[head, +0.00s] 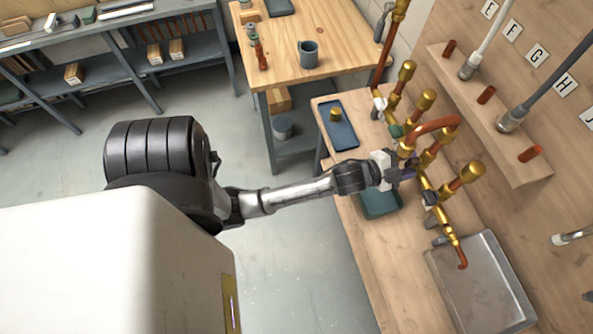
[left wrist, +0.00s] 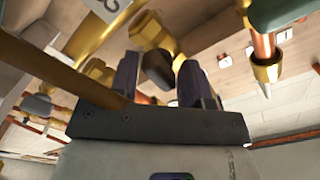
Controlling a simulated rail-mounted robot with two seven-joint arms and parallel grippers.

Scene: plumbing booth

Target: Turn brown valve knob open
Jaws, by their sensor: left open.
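A brass and copper pipe manifold (head: 419,172) runs along the back of the bench, with small coloured valve knobs on it. My left gripper (head: 406,174) reaches it near the middle, and hides the brown knob in the head view. In the left wrist view a dark brown knob (left wrist: 158,68) shows between the two purple-dark fingers of my left gripper (left wrist: 157,78). The fingers are open, one on each side of the knob, with a visible gap; I cannot tell whether either touches it. My right gripper is not in view.
A green knob (head: 397,131) and a dark grey knob (head: 430,198) sit on the manifold close to my left gripper. Copper pipes rise around it. A grey metal tray (head: 478,285) and a blue tray (head: 346,143) rest on the bench.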

